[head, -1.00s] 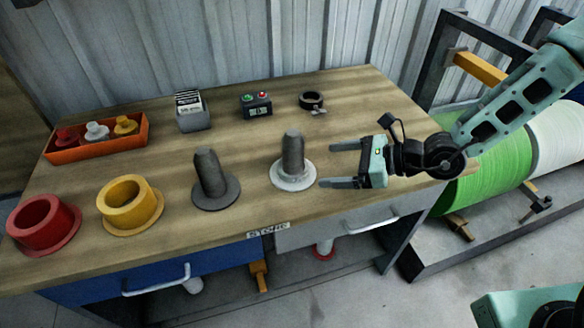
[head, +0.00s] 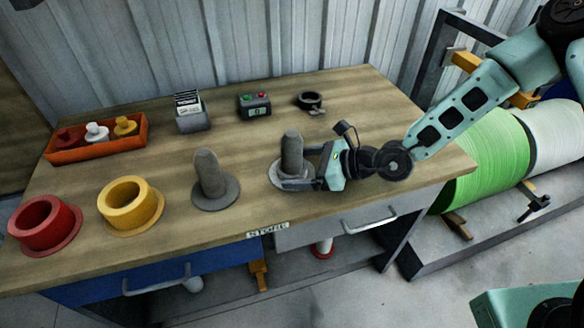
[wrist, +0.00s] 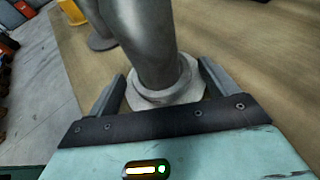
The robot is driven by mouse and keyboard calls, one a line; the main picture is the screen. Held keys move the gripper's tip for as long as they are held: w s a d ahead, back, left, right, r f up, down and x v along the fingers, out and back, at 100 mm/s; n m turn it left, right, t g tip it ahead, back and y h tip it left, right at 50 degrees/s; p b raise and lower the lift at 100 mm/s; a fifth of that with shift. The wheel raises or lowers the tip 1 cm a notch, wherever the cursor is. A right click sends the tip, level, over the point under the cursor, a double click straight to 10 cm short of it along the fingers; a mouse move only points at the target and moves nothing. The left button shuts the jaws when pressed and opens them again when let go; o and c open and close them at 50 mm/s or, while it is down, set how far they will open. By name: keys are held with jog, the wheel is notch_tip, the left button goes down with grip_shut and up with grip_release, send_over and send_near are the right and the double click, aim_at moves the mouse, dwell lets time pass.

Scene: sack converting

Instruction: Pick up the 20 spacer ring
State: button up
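A pale grey spacer ring (head: 274,172) sits low around the foot of the right upright dark post (head: 292,150) on the bench. In the wrist view the ring (wrist: 162,95) lies between my fingers, with a whitish disc under it. No number is readable on it. My gripper (head: 297,172) is open and low over the bench, one finger on each side of the post and ring; it also shows open in the wrist view (wrist: 161,72). I cannot tell whether the fingers touch the ring. My gripper hides the ring's right side in the head view.
A second post (head: 208,172) on a grey disc stands to the left. Yellow (head: 130,205) and red (head: 44,223) flanged rings lie further left. An orange tray (head: 98,147), a card holder (head: 190,112), a button box (head: 255,106) and a black ring (head: 311,100) stand behind.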

jog(key=c, duration=1)
jog(key=shift+r, duration=0.1)
